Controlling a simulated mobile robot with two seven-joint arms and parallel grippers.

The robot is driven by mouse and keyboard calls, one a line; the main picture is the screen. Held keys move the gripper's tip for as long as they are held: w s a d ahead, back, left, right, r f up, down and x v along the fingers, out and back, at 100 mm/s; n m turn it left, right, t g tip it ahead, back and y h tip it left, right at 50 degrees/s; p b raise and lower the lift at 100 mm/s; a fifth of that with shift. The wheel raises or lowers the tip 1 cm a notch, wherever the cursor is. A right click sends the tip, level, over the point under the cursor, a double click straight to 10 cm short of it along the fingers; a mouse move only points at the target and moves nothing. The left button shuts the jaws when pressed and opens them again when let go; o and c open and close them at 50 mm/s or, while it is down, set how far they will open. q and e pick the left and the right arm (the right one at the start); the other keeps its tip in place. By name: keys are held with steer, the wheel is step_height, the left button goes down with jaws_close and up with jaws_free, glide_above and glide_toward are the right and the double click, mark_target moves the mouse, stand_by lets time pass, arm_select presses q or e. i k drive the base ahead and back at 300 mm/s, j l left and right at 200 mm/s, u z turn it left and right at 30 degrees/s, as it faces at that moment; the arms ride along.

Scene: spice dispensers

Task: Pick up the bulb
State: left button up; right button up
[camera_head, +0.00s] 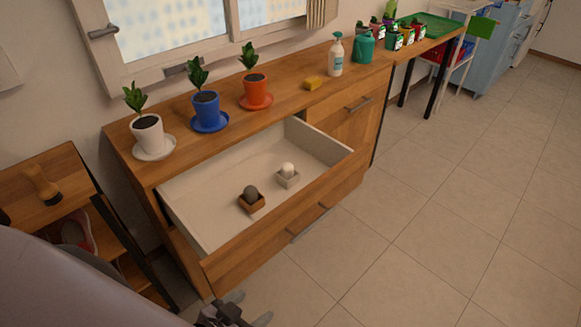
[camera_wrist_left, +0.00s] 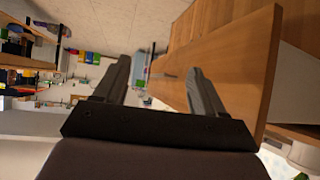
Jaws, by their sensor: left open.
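A white rounded bulb (camera_head: 288,168) sits in a small pale square holder (camera_head: 288,179) inside the open drawer (camera_head: 205,185). Beside it, to the left, a dark grey rounded object (camera_head: 250,192) sits in a small brown holder (camera_head: 252,205); I cannot tell whether it is also a bulb. My left gripper (camera_head: 238,309) is at the bottom edge of the head view, outside the drawer's front and apart from both objects. In the left wrist view the fingers (camera_wrist_left: 158,85) are spread with nothing between them. My right gripper is not in view.
The drawer's wooden front (camera_head: 285,222) stands between my left gripper and the drawer's inside. Tiled floor (camera_head: 430,220) at the right is clear.

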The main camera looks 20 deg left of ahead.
mark_target(287, 169)
steer(key=u, duration=0.45)
steer(key=j+u, duration=0.1)
steer(key=u, duration=1.2)
steer(key=j+u, duration=0.1)
steer(key=u, duration=0.3)
steer(key=l+z, duration=0.2)
steer(key=z, duration=1.2)
steer(key=i+l, duration=0.15)
steer(key=l, duration=0.2)
steer(key=i+l, duration=0.1)
steer(key=l, duration=0.3)
steer(key=i+l, duration=0.15)
steer(key=l, duration=0.2)
